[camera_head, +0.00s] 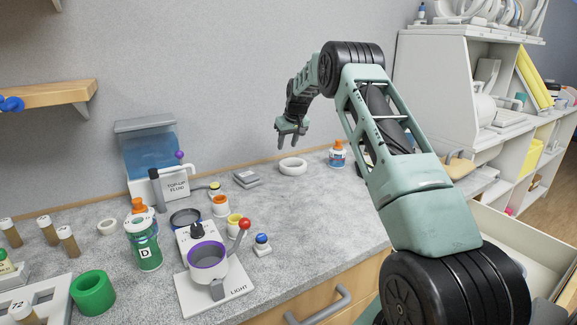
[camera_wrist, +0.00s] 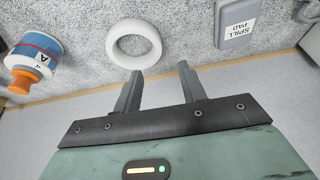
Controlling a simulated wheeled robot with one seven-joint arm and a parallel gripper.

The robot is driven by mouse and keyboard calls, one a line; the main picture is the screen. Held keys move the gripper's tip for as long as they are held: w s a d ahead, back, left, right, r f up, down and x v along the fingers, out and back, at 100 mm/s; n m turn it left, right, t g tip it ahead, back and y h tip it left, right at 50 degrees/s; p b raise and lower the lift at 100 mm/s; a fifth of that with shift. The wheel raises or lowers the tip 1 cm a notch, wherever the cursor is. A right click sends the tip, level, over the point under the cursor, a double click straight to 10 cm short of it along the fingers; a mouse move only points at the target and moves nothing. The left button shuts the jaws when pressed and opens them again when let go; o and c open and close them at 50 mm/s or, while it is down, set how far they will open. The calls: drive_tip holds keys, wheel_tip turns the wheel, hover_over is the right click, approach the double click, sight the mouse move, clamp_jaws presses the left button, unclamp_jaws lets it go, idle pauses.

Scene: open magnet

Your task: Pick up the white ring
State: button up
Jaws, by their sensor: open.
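The white ring (camera_head: 292,166) lies flat on the grey speckled counter near the back wall. In the wrist view the white ring (camera_wrist: 134,27) shows whole, just beyond my fingertips and slightly left of their middle. My gripper (camera_head: 292,139) is above the counter over the ring, fingers pointing down. In the wrist view my gripper (camera_wrist: 158,72) has its two fingers apart with nothing between them. The ring and the fingers look apart.
A spill pad box (camera_head: 246,178) lies left of the white ring, and a blue-and-white bottle with orange cap (camera_head: 338,155) stands right of it. A cup device (camera_head: 207,262), green jar (camera_head: 144,244) and fluid tank (camera_head: 152,155) stand further left. Counter in front of the ring is clear.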

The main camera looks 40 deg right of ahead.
drive_tip(key=p, duration=0.2)
hover_over(283, 166)
drive_tip(key=s, duration=0.2)
drive_tip(key=f, duration=0.6)
drive_tip(key=shift+w+a, duration=0.15)
drive_tip(key=shift+a, duration=0.2)
drive_tip(key=shift+d+p+x, duration=0.15)
drive_tip(key=shift+p+x, duration=0.25)
drive_tip(key=shift+x, duration=0.95)
drive_tip(key=shift+d+p+x, duration=0.15)
drive_tip(key=shift+p+x, duration=0.25)
drive_tip(key=shift+x, duration=0.95)
clamp_jaws()
